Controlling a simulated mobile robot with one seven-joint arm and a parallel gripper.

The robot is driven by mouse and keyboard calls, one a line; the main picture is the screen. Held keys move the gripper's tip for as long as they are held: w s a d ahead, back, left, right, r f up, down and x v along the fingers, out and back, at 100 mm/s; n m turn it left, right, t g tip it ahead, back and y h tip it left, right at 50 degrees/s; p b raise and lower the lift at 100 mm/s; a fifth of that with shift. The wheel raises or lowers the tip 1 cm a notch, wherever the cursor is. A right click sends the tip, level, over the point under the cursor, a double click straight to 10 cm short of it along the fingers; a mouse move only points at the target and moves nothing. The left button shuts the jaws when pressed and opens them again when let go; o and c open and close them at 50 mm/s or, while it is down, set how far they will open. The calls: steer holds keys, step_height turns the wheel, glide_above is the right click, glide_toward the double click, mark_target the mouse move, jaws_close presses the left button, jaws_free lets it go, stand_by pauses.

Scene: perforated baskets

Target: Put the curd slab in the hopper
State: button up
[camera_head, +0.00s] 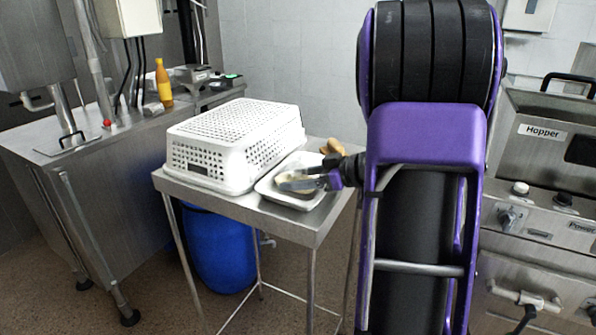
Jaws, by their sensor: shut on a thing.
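My gripper (312,181) reaches in from the right, low over a white tray (265,190) on the small steel table. It is shut on a pale slab (290,177), which I take for the curd slab; the jaws partly hide it. The slab is at the tray, and I cannot tell whether it still touches the tray floor. The hopper (540,150) is a steel machine with a "Hopper" label at the right. Its opening is not clearly visible, and my purple and black arm stands in front of its left side.
A white perforated basket (225,143) lies upside down on the steel table (240,207), left of the tray. Brown items (332,147) lie behind the tray. A blue barrel (220,250) stands below. A yellow bottle (163,83) is on the left counter.

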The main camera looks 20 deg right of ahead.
steer(key=shift+f, duration=0.2)
steer(key=o, duration=1.5)
steer(key=shift+f+b, duration=0.2)
steer(key=shift+b, duration=0.55)
